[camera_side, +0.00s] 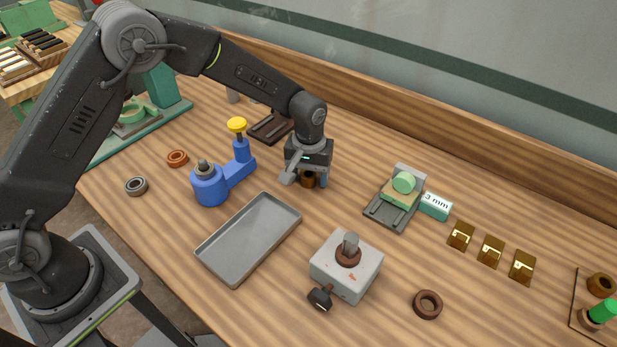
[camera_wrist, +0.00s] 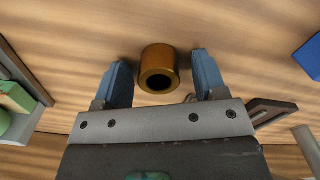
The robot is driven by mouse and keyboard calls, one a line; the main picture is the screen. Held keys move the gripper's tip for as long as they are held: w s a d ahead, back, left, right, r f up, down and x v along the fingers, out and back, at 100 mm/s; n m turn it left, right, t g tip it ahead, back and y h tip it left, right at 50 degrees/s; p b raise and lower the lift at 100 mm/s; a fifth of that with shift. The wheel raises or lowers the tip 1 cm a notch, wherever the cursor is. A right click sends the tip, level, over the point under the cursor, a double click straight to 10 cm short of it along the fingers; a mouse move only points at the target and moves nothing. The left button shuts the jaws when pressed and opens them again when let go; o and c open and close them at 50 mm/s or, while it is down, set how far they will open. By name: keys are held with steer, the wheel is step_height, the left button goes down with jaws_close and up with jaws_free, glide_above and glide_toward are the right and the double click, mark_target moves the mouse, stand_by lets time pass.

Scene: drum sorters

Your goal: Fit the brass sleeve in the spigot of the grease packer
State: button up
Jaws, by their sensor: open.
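A brass sleeve (camera_wrist: 158,58), a short brown-gold cylinder with a dark bore, stands on the wooden bench in the wrist view. My gripper (camera_wrist: 160,63) is open, one blue-grey finger on each side of the sleeve, with gaps on both sides. In the side view my gripper (camera_side: 308,183) is low over the bench, and the sleeve (camera_side: 308,181) shows partly below it. A blue device (camera_side: 209,188) with a yellow knob stands left of my gripper. A pale block (camera_side: 343,270) with a grey post and brown ring stands in front. I cannot tell which is the grease packer.
A grey tray (camera_side: 250,238) lies between the blue device and the pale block. A green-topped fixture (camera_side: 390,208) and a "3 mm" block (camera_side: 436,206) stand to the right, near several brass pieces (camera_side: 491,251). Loose rings (camera_side: 428,304) lie around. Bench around the sleeve is mostly clear.

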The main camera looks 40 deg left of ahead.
steer(key=shift+c, duration=0.3)
steer(key=c, duration=1)
steer(key=shift+r, duration=0.2)
step_height(320, 180, up, 8)
steer(key=shift+s+a+r+n, duration=1)
steer(key=shift+s+a+r, duration=0.55)
steer(key=shift+s+a, duration=1.05)
steer(key=shift+s+a+r+n, duration=1)
steer(key=shift+s+a+r, duration=0.5)
steer(key=shift+s+a, duration=1.15)
steer(key=shift+s+a+r+n, duration=1)
steer(key=shift+s+a+r, duration=0.55)
steer(key=shift+s+a, duration=1.05)
steer(key=shift+s+d, duration=0.25)
steer(key=shift+d, duration=0.05)
